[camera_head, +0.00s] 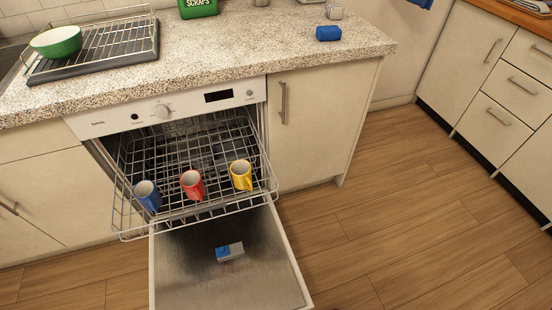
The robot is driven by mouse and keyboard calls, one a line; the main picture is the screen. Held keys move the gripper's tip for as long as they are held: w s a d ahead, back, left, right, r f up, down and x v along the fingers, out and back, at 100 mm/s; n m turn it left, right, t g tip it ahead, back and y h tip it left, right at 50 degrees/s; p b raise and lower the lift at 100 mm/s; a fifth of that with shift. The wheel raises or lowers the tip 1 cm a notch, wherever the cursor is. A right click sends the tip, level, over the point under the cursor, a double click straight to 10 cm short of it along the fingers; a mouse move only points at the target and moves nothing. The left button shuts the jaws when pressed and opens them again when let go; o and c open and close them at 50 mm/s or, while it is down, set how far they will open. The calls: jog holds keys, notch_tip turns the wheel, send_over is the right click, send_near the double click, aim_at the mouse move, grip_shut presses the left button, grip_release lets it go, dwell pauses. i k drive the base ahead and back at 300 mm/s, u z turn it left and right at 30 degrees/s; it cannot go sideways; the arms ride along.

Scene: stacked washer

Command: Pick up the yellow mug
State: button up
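The yellow mug's handle appears to face the front right. My gripper is not in view, so its state and its distance from the mug do not show.
The open dishwasher door (190,280) lies below the rack with a blue and white box (229,251) on it. The speckled counter (240,50) overhangs behind, with a green bowl (57,41) on a drying rack and a blue object (328,33). Wooden floor (400,220) at right is clear.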

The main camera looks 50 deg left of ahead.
aim_at(240, 170)
jog(key=i, duration=2.7)
jog(key=u, duration=4.3)
jog(key=i, duration=1)
